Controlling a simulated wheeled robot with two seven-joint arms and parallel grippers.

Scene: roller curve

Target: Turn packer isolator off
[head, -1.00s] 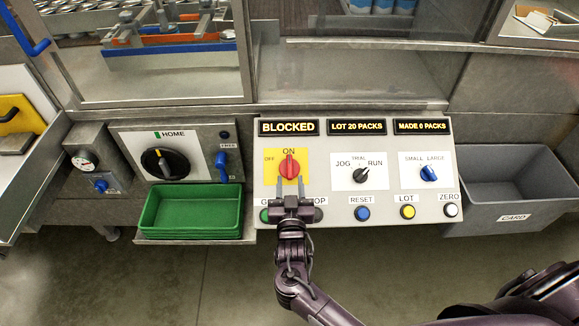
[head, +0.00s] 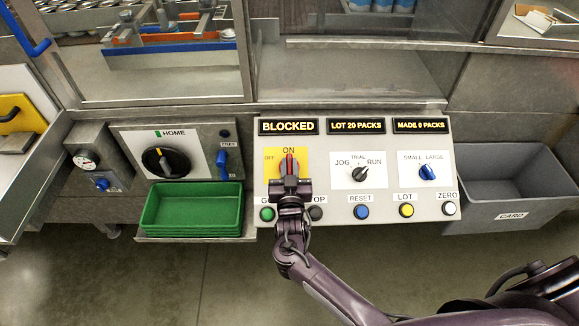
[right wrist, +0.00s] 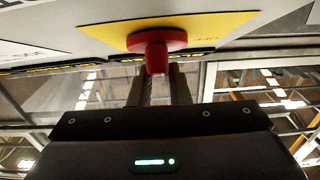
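The packer isolator is a red rotary knob (head: 290,160) on a yellow plate (head: 271,158) marked OFF at the left and ON at the top. Its handle stands upright, toward ON. My right gripper (head: 289,168) is at the knob from below, with one finger on each side of the handle. The right wrist view shows the red knob (right wrist: 157,43) with its handle between the fingertips, which sit close against it and look shut on it. The fingers hide the lower part of the knob in the head view. My left gripper is out of view.
The panel also has a JOG/TRIAL/RUN selector (head: 360,174), a blue SMALL/LARGE knob (head: 427,172) and a row of buttons including green (head: 267,214) and RESET (head: 361,211). A green tray (head: 192,232) is at left, a grey CARD bin (head: 513,205) at right. The BLOCKED display (head: 289,127) is lit.

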